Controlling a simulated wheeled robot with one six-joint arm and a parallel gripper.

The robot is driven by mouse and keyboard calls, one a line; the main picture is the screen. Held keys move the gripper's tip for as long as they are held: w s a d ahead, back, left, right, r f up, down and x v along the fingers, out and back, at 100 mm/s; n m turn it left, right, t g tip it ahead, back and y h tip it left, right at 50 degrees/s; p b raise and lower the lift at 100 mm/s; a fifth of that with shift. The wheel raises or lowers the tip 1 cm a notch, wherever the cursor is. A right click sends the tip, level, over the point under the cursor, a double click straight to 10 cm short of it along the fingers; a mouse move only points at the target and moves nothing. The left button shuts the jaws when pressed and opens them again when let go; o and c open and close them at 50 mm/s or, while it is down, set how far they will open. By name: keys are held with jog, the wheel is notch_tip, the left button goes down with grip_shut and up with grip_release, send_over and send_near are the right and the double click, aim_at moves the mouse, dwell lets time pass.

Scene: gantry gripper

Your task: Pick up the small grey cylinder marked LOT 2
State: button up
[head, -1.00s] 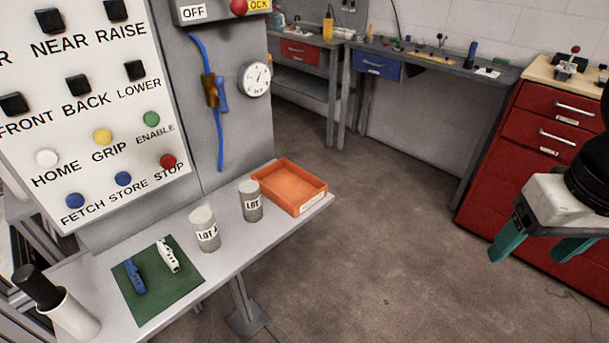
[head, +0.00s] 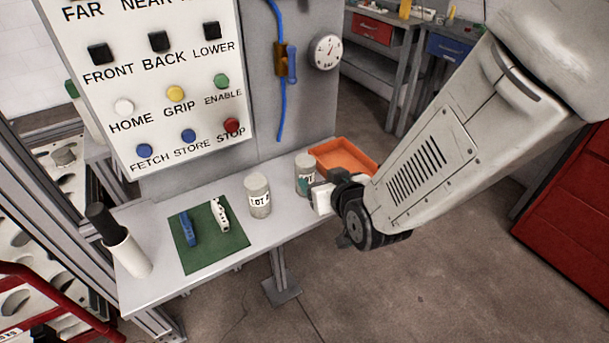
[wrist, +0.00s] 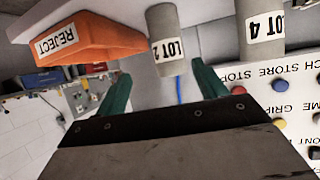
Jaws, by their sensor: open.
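The small grey cylinder marked LOT 2 (head: 304,166) stands upright on the grey bench shelf, partly hidden by my gripper in the head view. In the wrist view, which is upside down, the LOT 2 cylinder (wrist: 166,35) shows its label clearly. My gripper (wrist: 160,75) is open and empty, its two teal fingers apart. The cylinder's top end lies in line with the gap between the fingertips; I cannot tell how far beyond them it is. In the head view my gripper is just right of and in front of the cylinder.
A similar cylinder marked LOT 4 (wrist: 262,22) stands close by, left of LOT 2 in the head view (head: 258,195). An orange REJECT tray (wrist: 90,42) is on the other side. A green mat (head: 222,250) with blue and white items lies farther left. A button panel (head: 150,70) rises behind.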

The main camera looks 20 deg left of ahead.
aim_at(309, 176)
jog(key=shift+s+a+f, duration=0.3)
jog(key=shift+a+f, duration=0.05)
jog(key=shift+a, duration=0.25)
jog(key=shift+w+a+f, duration=0.1)
jog(key=shift+w+a, duration=0.05)
jog(key=shift+a, duration=0.15)
jog(key=x, duration=0.7)
jog(key=shift+w, duration=0.1)
jog(key=shift+c, duration=0.3)
jog(key=shift+y, duration=0.3)
jog(key=c, duration=1.3)
